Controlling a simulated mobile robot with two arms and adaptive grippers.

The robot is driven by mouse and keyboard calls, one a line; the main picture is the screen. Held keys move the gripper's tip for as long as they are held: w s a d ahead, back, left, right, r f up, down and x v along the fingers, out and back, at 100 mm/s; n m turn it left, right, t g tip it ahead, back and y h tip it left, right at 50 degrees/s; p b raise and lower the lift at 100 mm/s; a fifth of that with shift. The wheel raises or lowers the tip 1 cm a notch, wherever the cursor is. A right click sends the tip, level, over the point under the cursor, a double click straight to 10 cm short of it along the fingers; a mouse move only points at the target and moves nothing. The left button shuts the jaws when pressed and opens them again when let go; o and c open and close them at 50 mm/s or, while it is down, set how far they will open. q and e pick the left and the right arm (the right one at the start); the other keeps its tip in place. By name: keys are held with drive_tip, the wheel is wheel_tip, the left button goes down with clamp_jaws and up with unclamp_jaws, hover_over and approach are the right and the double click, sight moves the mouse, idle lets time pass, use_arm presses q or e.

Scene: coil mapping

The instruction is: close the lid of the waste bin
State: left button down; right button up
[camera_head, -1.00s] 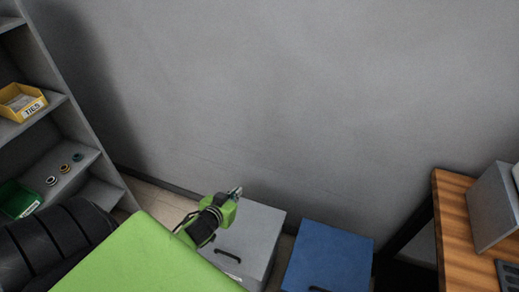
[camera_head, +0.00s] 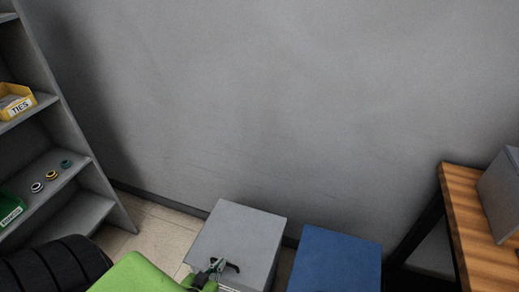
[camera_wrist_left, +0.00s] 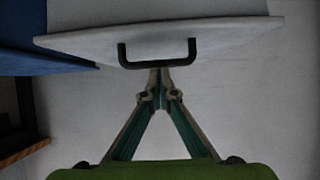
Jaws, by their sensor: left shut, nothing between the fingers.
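The grey waste bin (camera_head: 268,272) stands against the wall at lower centre in the head view. Its grey lid (camera_head: 238,228) covers the top there; I cannot tell whether it sits fully flush. The lid's black handle (camera_head: 233,267) is at its near edge. In the wrist view the lid (camera_wrist_left: 230,32) spans the top, with the black handle (camera_wrist_left: 158,64) at its edge. My left gripper (camera_head: 217,264) is at the handle's left end in the head view. Its fingertips (camera_wrist_left: 160,92) are together and empty, just below the handle in the wrist view; contact is unclear. My right gripper is out of view.
A blue bin (camera_head: 335,262) stands right of the grey one, with a narrow gap. A wooden table (camera_head: 468,215) bearing a grey box (camera_head: 503,190) is at the right. A grey shelf (camera_head: 75,140) with bins and small rings is at the left. Floor (camera_head: 150,225) shows between.

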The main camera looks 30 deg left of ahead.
use_arm(q)
drive_tip(key=shift+s+d+f+b, duration=0.1)
drive_tip(key=shift+s+f+b, duration=0.2)
drive_tip(key=shift+f, duration=0.45)
drive_tip(key=shift+s+d+f+b, duration=0.1)
drive_tip(key=shift+s+f+b, duration=0.2)
drive_tip(key=shift+f, duration=0.45)
drive_tip(key=shift+d, duration=0.1)
drive_tip(key=shift+w, duration=0.1)
drive_tip(key=shift+d, duration=0.1)
drive_tip(key=v, duration=1.2)
drive_tip(key=shift+a+r, duration=0.3)
drive_tip(key=shift+r, duration=0.1)
